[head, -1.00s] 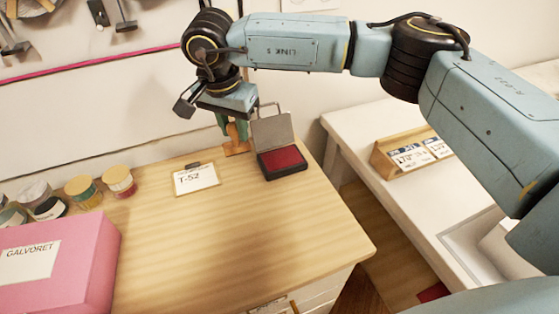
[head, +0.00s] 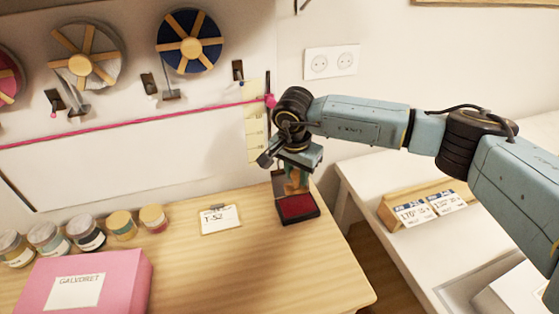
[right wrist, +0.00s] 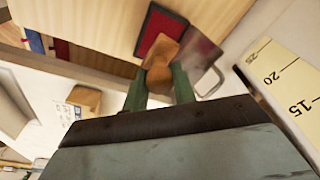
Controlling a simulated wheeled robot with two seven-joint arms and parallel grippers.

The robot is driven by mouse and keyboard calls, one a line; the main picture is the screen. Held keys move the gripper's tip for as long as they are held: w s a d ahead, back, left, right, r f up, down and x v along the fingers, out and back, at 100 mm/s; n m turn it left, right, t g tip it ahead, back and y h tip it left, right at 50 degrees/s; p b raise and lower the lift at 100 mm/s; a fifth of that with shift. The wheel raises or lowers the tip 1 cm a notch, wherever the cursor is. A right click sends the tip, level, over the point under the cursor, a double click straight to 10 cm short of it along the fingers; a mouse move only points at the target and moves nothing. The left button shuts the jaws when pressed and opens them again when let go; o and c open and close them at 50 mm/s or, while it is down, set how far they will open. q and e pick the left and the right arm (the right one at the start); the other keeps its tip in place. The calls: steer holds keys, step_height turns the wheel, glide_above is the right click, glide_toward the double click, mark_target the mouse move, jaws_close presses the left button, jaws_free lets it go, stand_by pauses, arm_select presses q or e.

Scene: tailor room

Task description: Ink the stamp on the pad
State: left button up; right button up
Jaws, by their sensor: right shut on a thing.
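The ink pad (head: 297,208) is an open dark case with a red surface on the wooden table, near its back right part. Its raised metal lid (right wrist: 203,59) shows in the right wrist view. My right gripper (head: 296,186) is above the back of the pad, fingers pointing down. It is shut on the wooden stamp (right wrist: 162,60), whose wood shows between the green fingers in the right wrist view. The stamp appears upright in the head view. The gripper hides part of the lid, and I cannot tell whether the stamp touches the red surface. My left gripper is in neither view.
A card marked T-52 (head: 220,219) lies left of the pad. A pink box (head: 112,280) and several jars (head: 86,233) stand farther left. A white table with a wooden card holder (head: 424,205) is at the right. The front middle of the wooden table is clear.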

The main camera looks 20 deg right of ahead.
mark_target(300, 187)
steer(key=shift+s+d, duration=0.15)
steer(key=shift+d, duration=0.45)
steer(key=shift+f, duration=0.15)
steer(key=shift+f+b, duration=0.55)
steer(key=shift+f, duration=0.55)
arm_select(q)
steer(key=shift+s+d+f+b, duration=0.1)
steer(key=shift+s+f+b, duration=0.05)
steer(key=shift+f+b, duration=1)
arm_select(e)
steer(key=shift+f, duration=1.7)
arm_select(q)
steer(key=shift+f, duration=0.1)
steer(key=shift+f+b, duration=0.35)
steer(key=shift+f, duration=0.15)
arm_select(e)
steer(key=shift+f, duration=0.6)
